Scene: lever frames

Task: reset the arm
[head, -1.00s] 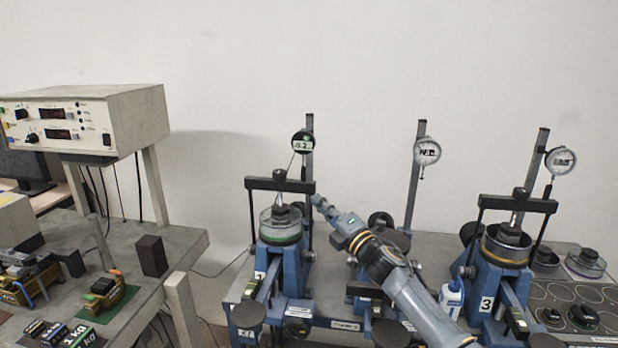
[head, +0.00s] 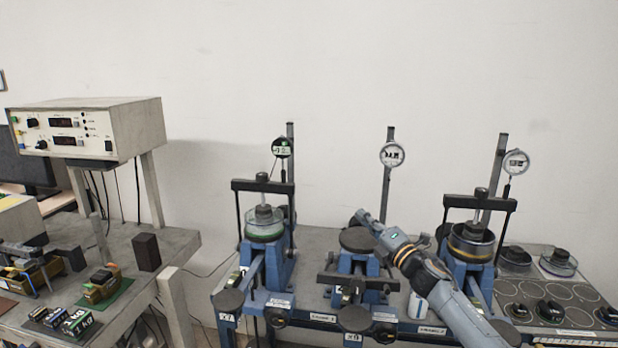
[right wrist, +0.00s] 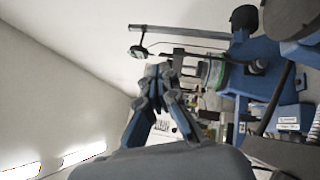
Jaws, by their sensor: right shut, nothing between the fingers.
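My right arm comes in from the lower right in the head view. Its gripper (head: 364,219) is shut and empty, in front of the middle lever frame (head: 350,262). In the right wrist view the closed fingers (right wrist: 160,74) point up toward the left lever frame's cell and gauge. The left lever frame (head: 264,262) holds a clear cell with a green band (head: 264,229) under a black crossbar. The right lever frame (head: 468,268) holds a cell with a yellow band (head: 471,246). My left gripper is out of view.
Dial gauges hang on posts behind the frames, among them the middle one (head: 392,154). A control box (head: 125,128) stands on a raised shelf at left. A tray with round recesses (head: 566,295) is at right.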

